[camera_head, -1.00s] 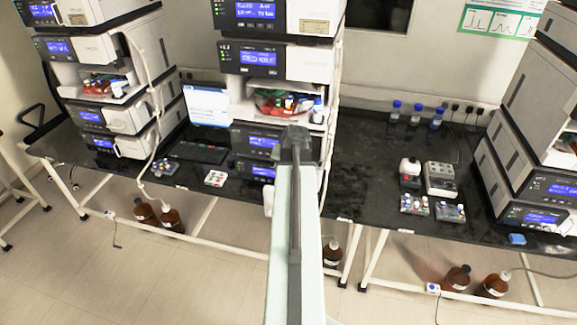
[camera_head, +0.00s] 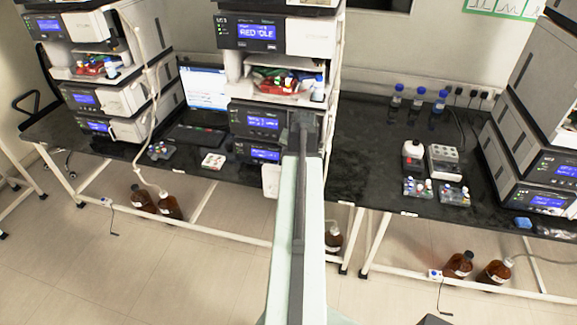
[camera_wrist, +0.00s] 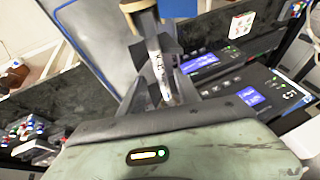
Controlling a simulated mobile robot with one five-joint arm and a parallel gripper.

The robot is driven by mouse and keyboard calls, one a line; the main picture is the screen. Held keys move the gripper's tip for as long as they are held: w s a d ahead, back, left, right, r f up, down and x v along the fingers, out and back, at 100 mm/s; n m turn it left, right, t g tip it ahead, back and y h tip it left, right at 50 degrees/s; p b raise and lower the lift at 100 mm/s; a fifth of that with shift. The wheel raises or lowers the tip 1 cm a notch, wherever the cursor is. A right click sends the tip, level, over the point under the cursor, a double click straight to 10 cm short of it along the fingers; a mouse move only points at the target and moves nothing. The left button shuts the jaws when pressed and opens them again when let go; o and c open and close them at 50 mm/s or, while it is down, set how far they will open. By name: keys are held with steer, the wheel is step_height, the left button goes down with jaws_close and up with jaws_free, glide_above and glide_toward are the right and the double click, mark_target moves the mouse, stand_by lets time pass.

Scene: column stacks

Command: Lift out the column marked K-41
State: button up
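In the wrist view a slim silver column (camera_wrist: 156,62) with a pale label stands between the two fingers of my gripper (camera_wrist: 158,45). The label carries dark characters that I cannot read for sure. The fingers appear shut on the column. Its far end meets a tan and dark blue piece (camera_wrist: 138,8) at the top of the picture. In the head view my arm reaches out to the middle instrument stack (camera_head: 268,35), with its dark end (camera_head: 303,122) before the stack's lower units. The column cannot be seen there.
The black bench (camera_head: 365,175) is bare just right of the middle stack. A laptop (camera_head: 203,88) stands left. Brown bottles (camera_head: 460,264) stand on the floor.

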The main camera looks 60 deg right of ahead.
steer(key=shift+f, duration=0.1)
jaws_close()
steer(key=shift+s, duration=0.1)
stand_by(1.2)
